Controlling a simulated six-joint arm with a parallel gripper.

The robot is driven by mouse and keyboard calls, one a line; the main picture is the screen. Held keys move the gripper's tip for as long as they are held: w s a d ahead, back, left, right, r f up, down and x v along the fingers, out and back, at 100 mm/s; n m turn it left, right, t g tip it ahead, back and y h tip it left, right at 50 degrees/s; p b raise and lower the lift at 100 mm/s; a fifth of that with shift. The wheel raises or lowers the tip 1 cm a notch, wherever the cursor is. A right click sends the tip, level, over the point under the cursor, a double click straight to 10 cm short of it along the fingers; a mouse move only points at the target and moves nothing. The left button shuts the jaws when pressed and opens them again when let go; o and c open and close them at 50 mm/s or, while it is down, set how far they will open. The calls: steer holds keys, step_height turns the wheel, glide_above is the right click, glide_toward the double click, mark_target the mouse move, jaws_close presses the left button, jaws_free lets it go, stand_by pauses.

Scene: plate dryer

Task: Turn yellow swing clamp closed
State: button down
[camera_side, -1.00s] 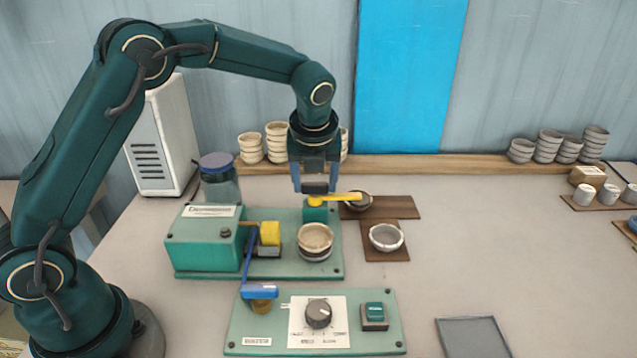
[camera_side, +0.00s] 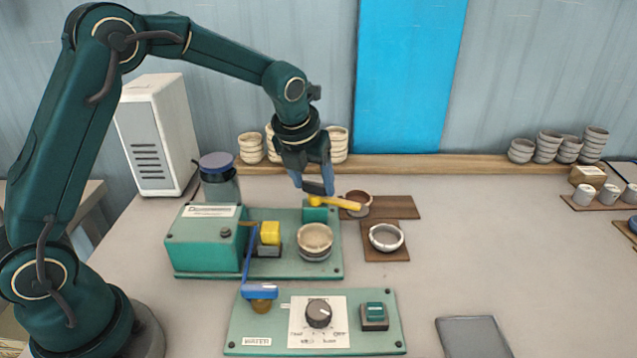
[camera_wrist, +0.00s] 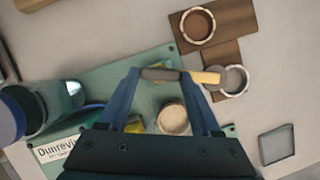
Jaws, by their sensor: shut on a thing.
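The yellow swing clamp (camera_side: 345,204) sits on a green post at the back right of the green machine base (camera_side: 328,270). Its bar points right and slightly toward the front, clear of the round cream dish (camera_side: 315,237) on the base. My gripper (camera_side: 319,190) reaches down from behind at a tilt and is shut on the clamp near its post end. In the wrist view the clamp's yellow end (camera_wrist: 206,77) sticks out to the right of my fingertips (camera_wrist: 161,75). The exact contact is partly hidden by the fingers.
A control panel (camera_side: 240,325) with a knob lies in front. A jar (camera_side: 219,180) stands behind left. The table at right front is mostly clear.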

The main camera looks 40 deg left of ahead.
steer(key=shift+m+h, duration=0.3)
steer(key=shift+m, duration=0.3)
steer(key=shift+c, duration=0.4)
jaws_free()
steer(key=shift+v, duration=2.65)
